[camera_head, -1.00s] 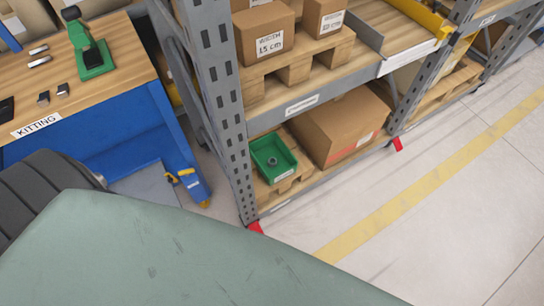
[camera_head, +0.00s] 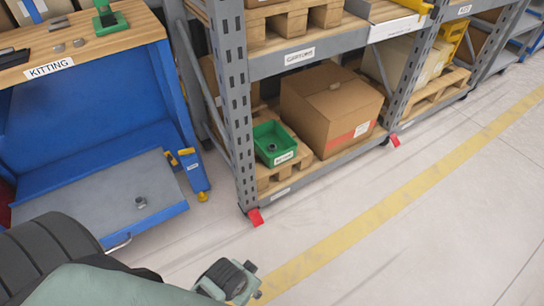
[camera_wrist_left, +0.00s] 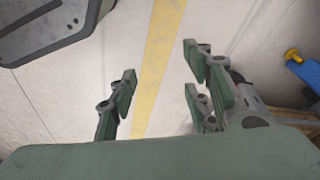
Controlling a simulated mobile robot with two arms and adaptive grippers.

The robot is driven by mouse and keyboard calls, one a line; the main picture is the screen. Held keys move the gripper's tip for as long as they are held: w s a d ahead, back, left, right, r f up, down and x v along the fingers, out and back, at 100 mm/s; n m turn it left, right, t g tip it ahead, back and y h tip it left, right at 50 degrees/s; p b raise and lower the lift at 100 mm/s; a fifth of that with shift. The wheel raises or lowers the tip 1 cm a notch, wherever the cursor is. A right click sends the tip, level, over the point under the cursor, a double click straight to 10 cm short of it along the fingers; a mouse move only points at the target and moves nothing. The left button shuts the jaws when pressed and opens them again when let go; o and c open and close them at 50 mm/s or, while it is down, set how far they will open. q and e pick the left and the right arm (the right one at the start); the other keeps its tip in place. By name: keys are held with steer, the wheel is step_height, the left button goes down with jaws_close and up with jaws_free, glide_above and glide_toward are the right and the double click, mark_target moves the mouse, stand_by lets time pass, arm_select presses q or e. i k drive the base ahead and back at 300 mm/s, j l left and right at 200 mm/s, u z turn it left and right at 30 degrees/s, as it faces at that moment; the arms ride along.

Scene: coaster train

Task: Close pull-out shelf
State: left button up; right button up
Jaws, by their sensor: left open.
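The pull-out shelf (camera_head: 95,200) is a grey board with a blue front edge, low under the blue kitting workbench (camera_head: 75,110). It stands pulled out toward me, with a metal handle (camera_head: 119,243) at its front. A small metal nut-like part (camera_head: 141,202) lies on it. My arm covers the shelf's near left part. My left gripper (camera_wrist_left: 160,95) is open and empty in the left wrist view, above the floor. The end of my arm, apparently this gripper (camera_head: 228,281), shows at the bottom of the head view, right of the shelf and apart from it. My right gripper is not in view.
A grey rack (camera_head: 236,120) stands right of the bench, with a green bin (camera_head: 274,145) and a cardboard box (camera_head: 325,110) on its low level. A blue post with yellow parts (camera_head: 195,172) stands by the shelf's right side. The floor with a yellow stripe (camera_head: 390,200) is clear.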

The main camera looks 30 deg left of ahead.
mark_target(101, 198)
steer(key=u, duration=0.5)
steer(key=k+u, duration=0.1)
steer(key=u, duration=0.9)
steer(key=j+u, duration=0.1)
steer(key=u, duration=0.4)
steer(key=k+u, duration=0.1)
steer(key=u, duration=0.4)
steer(key=i+j, duration=0.05)
